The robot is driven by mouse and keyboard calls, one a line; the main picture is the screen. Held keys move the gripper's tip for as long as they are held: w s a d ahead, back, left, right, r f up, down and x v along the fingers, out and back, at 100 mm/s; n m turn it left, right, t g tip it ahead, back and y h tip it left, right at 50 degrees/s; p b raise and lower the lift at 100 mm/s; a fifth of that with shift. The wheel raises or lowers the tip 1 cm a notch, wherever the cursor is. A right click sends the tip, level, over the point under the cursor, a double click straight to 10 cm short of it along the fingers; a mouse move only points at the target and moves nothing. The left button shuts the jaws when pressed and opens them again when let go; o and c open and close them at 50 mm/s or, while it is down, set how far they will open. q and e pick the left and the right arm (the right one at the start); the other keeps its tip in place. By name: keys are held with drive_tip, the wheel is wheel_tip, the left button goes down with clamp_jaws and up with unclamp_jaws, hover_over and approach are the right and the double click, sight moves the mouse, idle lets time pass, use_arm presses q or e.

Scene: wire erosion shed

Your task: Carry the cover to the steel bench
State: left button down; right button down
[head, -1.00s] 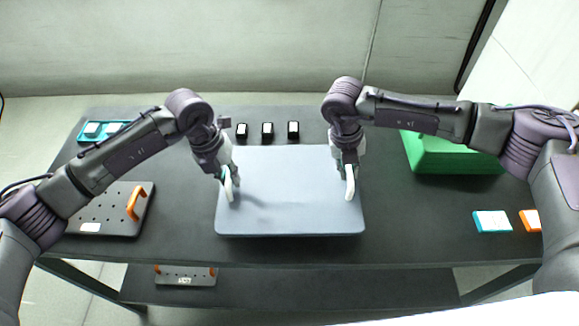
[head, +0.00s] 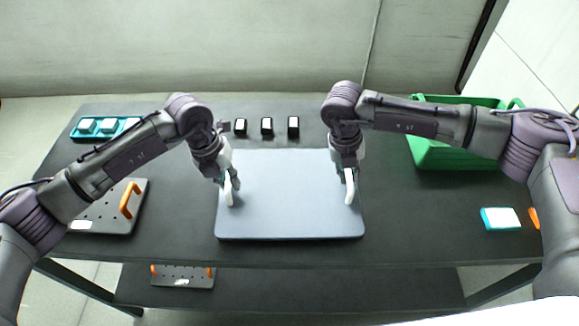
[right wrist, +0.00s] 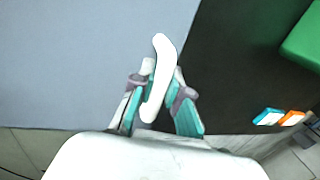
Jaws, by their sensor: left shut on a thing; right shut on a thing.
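The cover (head: 290,222) is a flat grey-blue panel with rounded corners and two upright white handles. It is level over the middle of a dark table in the head view. My left gripper (head: 229,185) is shut on its left handle (head: 229,193). My right gripper (head: 347,180) is shut on its right handle (head: 350,187). The right wrist view shows the right handle (right wrist: 158,80) between the teal-padded fingers (right wrist: 160,100). How far the cover is above the table is hard to tell. I cannot tell whether this table (head: 400,245) is the steel bench.
Several small items stand around the cover: three black blocks (head: 267,126) behind it, a teal tray (head: 105,127) and perforated plate (head: 100,212) at left, a green crate (head: 455,155) and teal-edged block (head: 501,219) at right. Another plate (head: 182,275) is on the lower shelf.

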use_arm(q)
drive_tip(key=shift+f+b, duration=0.5)
drive_tip(key=shift+f, duration=0.1)
use_arm(e)
drive_tip(key=shift+f, duration=0.6)
use_arm(q)
drive_tip(key=c, duration=1.2)
unclamp_jaws()
use_arm(e)
drive_tip(key=c, duration=1.2)
unclamp_jaws()
use_arm(q)
drive_tip(key=shift+o, duration=0.2)
drive_tip(key=shift+s, duration=0.1)
use_arm(e)
drive_tip(key=shift+o, duration=0.2)
drive_tip(key=shift+s, duration=0.1)
use_arm(q)
drive_tip(key=shift+r, duration=0.1)
use_arm(e)
drive_tip(key=shift+r, duration=0.2)
use_arm(q)
wheel_tip(320, 180, up, 12)
drive_tip(key=a, duration=0.2)
drive_tip(key=shift+a+f, duration=0.2)
use_arm(e)
wheel_tip(320, 180, up, 12)
drive_tip(key=a, duration=0.2)
drive_tip(key=shift+a+f, duration=0.15)
drive_tip(key=shift+f, duration=0.1)
